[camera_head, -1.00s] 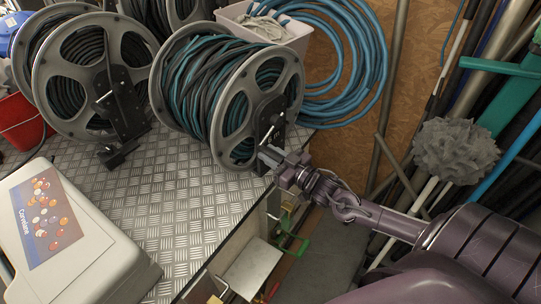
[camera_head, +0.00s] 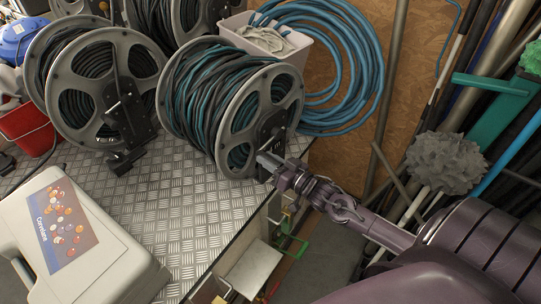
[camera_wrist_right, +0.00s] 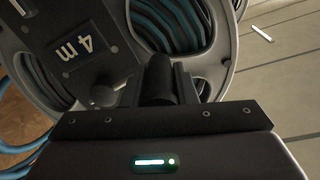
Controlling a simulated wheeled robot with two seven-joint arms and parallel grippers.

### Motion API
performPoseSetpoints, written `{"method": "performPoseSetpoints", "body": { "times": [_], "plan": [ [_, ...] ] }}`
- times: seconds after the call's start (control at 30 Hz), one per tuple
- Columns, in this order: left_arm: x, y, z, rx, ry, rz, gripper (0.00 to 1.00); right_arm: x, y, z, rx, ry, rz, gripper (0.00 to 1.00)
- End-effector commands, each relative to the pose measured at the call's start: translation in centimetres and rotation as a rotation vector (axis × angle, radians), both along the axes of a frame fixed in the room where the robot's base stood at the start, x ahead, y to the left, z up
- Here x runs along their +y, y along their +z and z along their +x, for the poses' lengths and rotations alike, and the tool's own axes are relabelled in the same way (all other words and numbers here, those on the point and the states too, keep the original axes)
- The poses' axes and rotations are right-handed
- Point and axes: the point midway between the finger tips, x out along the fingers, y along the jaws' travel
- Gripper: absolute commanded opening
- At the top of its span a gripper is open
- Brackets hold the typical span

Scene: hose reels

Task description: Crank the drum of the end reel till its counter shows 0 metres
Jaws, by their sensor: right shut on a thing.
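The end reel (camera_head: 232,105) has a grey drum wound with teal and black hose and stands at the right end of the chequered metal bench (camera_head: 190,225). Its counter (camera_wrist_right: 84,49) reads 4 m in the right wrist view, on a dark plate at upper left. My right gripper (camera_head: 268,163) is at the lower front of this reel's right side. In the right wrist view the gripper (camera_wrist_right: 162,90) is shut around the dark, rounded crank handle (camera_wrist_right: 160,75). The crank arm is mostly hidden. My left gripper is in neither view.
Two more hose reels (camera_head: 105,90) (camera_head: 165,20) stand to the left and behind. A white case (camera_head: 75,245) lies on the bench at front left, a red bucket (camera_head: 28,130) behind it. A coiled blue hose (camera_head: 345,70) hangs at the back; poles and a grey mop (camera_head: 447,162) stand right.

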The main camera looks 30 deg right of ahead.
Motion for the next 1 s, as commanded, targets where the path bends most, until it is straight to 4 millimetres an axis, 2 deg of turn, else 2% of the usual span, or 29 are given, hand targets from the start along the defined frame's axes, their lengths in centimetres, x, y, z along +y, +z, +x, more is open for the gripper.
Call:
{"method": "performPoseSetpoints", "body": {
  "times": [0.03, 0.4, 0.6, 1.0],
  "plan": [
    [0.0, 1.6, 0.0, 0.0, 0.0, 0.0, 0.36, 0.9, 1.1, -0.2, 0.017, 0.015, 0.059, 0.0],
    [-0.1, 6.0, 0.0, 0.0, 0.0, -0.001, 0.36, 0.7, 4.0, 0.0, 0.102, 0.018, 0.37, 0.0],
    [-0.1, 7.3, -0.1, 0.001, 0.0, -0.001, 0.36, 0.3, 5.0, 0.1, 0.134, 0.018, 0.49, 0.0],
    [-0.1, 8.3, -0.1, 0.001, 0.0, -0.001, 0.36, -0.2, 5.8, 0.3, 0.129, 0.022, 0.478, 0.0]
  ]
}}
